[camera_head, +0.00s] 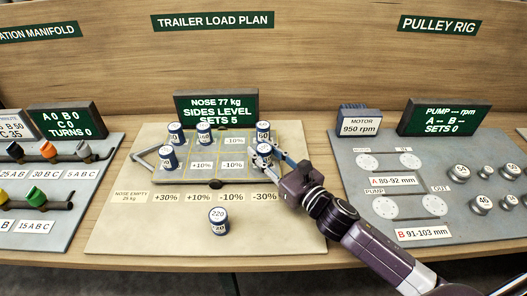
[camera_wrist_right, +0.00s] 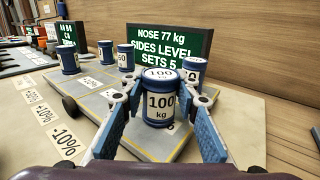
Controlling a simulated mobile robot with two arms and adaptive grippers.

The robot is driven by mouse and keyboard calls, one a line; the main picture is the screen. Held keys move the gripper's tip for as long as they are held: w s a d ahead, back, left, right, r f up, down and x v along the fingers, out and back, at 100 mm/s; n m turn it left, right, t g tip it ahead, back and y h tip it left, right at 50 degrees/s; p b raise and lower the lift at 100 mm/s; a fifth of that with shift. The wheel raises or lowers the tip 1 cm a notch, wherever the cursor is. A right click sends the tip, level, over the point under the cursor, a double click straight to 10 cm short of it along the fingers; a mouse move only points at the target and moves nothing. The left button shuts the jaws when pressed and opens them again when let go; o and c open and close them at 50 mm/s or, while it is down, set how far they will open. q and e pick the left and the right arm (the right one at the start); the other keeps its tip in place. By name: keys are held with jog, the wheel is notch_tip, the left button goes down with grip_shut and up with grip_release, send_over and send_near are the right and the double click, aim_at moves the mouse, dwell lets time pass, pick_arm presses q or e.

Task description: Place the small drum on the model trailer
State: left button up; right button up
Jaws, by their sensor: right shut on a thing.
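The model trailer (camera_head: 232,150) is a grey deck with a yellow grid, set on the beige board with its nose pointing left. My right gripper (camera_head: 270,158) reaches in from the right at the deck's right end. It is shut on a blue-and-white drum (camera_head: 264,149), marked 100 kg in the wrist view (camera_wrist_right: 160,105). My left gripper is not in view.
Other drums stand on the deck: two at the back (camera_head: 175,128) (camera_head: 203,128), one front left (camera_head: 168,158), one behind the held drum (camera_head: 262,131). A 220 drum (camera_head: 218,221) stands on the board in front. The sign (camera_head: 217,110) reads nose 77 kg, sides level.

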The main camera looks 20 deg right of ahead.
jog(key=shift+f, duration=0.25)
jog(key=o, duration=1.2)
jog(key=shift+r, duration=0.1)
jog(key=shift+r, duration=0.2)
jog(key=shift+s+d+f, duration=0.1)
jog(key=shift+s, duration=0.15)
jog(key=b+v, duration=0.2)
jog(key=v, duration=0.8)
jog(key=shift+s, duration=0.15)
jog(key=shift+s+d, duration=0.25)
jog(key=shift+s, duration=0.35)
